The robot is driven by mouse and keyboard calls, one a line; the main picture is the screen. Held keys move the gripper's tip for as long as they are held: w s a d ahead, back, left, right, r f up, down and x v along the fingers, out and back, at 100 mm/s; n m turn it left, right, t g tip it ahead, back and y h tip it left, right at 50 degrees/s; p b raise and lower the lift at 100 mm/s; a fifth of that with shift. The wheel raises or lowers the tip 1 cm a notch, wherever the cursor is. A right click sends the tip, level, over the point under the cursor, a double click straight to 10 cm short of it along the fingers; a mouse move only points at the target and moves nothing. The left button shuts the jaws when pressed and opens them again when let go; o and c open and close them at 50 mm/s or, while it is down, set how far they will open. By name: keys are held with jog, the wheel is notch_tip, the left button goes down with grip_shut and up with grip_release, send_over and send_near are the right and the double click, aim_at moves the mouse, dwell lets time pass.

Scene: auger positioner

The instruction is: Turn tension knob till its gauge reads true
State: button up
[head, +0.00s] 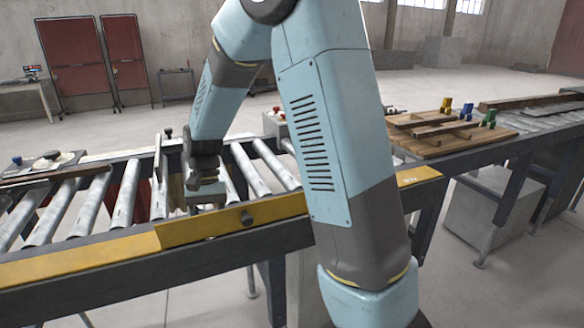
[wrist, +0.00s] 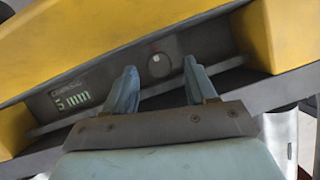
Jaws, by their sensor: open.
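In the wrist view a small round grey knob (wrist: 159,66) sits on a dark recessed panel between yellow housing parts. A small red mark is just above it. A gauge (wrist: 72,98) with pale green digits to its left reads "5 mm"; the small lettering above the digits is not legible. My gripper (wrist: 159,63) is open and empty, with one blue-grey finger on each side of the knob and a visible gap to it in the picture. Whether the fingertips reach the knob's depth I cannot tell. In the head view my gripper (head: 203,178) is low over the conveyor; the knob is not discernible there.
A roller conveyor (head: 45,214) with a yellow front guard (head: 205,228) runs across the head view. A wooden board (head: 450,143) with coloured clamps (head: 447,104) lies at the right. The yellow housing (wrist: 285,35) stands close to the fingers at right in the wrist view.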

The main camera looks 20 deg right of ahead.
jog(key=s+v, duration=0.1)
jog(key=v, duration=1.1)
jog(key=s+d+r+t, duration=0.3)
jog(key=s+d, duration=0.1)
jog(key=s, duration=0.2)
jog(key=s+d+r+n+t, duration=0.1)
jog(key=s+d+r+t, duration=0.2)
jog(key=s+d, duration=0.2)
jog(key=s+d+r+n+t+h, duration=0.1)
jog(key=s+d+r+t, duration=0.2)
jog(key=s, duration=0.5)
jog(key=shift+s+d, duration=0.25)
jog(key=shift+d, duration=0.45)
